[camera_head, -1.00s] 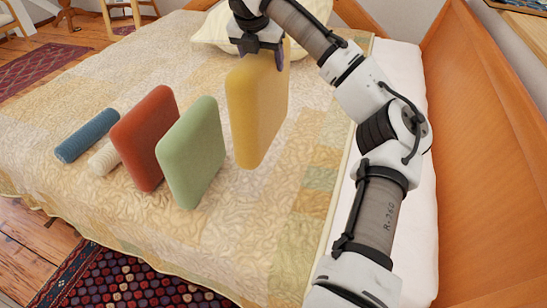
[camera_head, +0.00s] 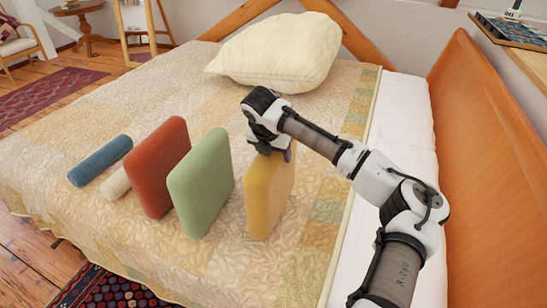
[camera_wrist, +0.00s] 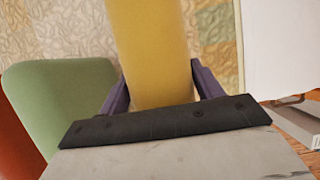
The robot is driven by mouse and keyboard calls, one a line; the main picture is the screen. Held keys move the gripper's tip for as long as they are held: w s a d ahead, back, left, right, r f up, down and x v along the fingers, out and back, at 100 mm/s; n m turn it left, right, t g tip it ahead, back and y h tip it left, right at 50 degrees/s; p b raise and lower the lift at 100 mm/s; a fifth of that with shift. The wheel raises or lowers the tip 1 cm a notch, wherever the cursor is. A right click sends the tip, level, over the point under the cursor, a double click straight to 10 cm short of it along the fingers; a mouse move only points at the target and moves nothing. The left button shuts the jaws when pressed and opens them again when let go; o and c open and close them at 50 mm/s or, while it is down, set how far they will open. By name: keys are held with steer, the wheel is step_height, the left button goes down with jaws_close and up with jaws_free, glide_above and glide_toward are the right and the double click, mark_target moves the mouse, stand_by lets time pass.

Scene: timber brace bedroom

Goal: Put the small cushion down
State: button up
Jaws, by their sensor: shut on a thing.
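The small yellow cushion (camera_head: 270,197) stands upright at the bed's middle, to the right of the green cushion. My gripper (camera_head: 271,150) is shut on its top edge from above. In the wrist view the yellow cushion (camera_wrist: 153,50) runs between the two purple fingers of my gripper (camera_wrist: 160,90). Its lower edge is at or very near the quilt (camera_head: 225,265); I cannot tell whether it bears on it. The green cushion (camera_head: 203,183) stands upright beside it with a narrow gap, and it also shows at the left in the wrist view (camera_wrist: 65,100).
A red cushion (camera_head: 157,165) stands left of the green one. A blue bolster (camera_head: 100,160) and a cream bolster (camera_head: 116,184) lie further left. A large cream pillow (camera_head: 280,52) lies at the back. An orange wooden board (camera_head: 490,170) rises at the right. Quilt in front is clear.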

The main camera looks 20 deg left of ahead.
steer(key=shift+f, duration=1.1)
steer(key=shift+f, duration=0.15)
steer(key=o, duration=1.8)
steer(key=b+v, duration=0.1)
steer(key=v, duration=1.1)
steer(key=shift+a, duration=0.1)
